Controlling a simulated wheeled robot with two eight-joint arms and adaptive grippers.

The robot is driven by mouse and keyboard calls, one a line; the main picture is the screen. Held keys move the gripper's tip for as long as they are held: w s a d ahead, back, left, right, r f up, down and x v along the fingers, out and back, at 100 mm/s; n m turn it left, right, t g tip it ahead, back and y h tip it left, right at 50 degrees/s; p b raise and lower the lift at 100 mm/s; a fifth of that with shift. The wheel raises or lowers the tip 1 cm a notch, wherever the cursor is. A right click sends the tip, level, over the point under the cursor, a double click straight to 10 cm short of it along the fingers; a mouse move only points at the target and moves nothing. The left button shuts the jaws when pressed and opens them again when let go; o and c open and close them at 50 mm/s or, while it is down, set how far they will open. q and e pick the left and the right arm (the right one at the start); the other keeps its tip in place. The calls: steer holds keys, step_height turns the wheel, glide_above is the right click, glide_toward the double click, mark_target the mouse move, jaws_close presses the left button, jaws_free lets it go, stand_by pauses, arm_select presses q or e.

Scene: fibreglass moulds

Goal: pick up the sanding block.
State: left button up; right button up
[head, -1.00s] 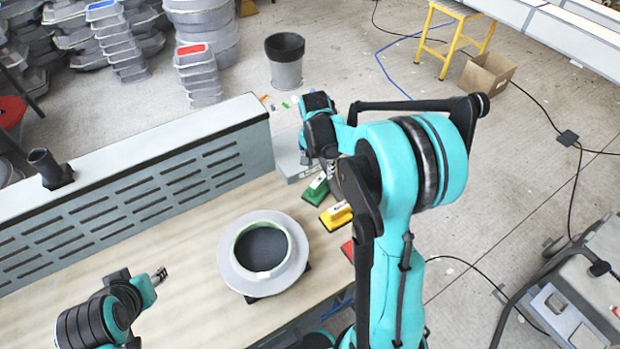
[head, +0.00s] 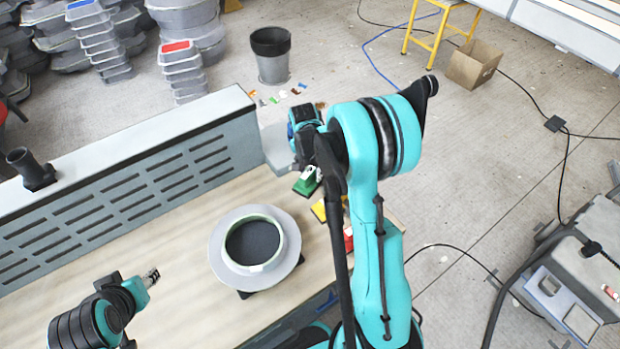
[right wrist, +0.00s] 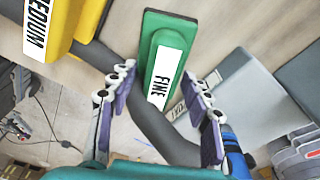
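The green sanding block (head: 304,186), labelled FINE, lies on the bench near its right end. In the right wrist view the green block (right wrist: 162,62) shows between the fingers of my right gripper (right wrist: 158,80), which are apart on either side of it; I see no grip on it. In the head view my right gripper (head: 311,168) is over the green block and partly hidden by my arm. A yellow block (right wrist: 58,28) labelled MEDIUM and a red block (head: 348,240) are nearby. My left gripper (head: 152,277) is over the left of the bench, away from the blocks.
A round grey mould (head: 222,270) with a dark centre sits mid-bench. A slotted grey panel (head: 130,190) runs along the back. A light grey box-like object (head: 277,146) stands behind the green block. A bin (head: 271,66) stands on the floor beyond.

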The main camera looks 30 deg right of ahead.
mark_target(312, 169)
jaws_close()
steer(key=shift+r, duration=0.1)
steer(key=shift+r, duration=0.2)
step_height(312, 169, up, 4)
steer(key=shift+s+d+r+p, duration=0.1)
steer(key=shift+p, duration=0.65)
steer(key=s+d+r+p, duration=0.1)
steer(key=s+d+r, duration=0.5)
steer(key=s, duration=0.3)
steer(key=shift+s+d+p, duration=0.15)
steer(key=shift+d+p, duration=0.1)
steer(key=shift+p, duration=0.1)
steer(key=shift+r, duration=0.1)
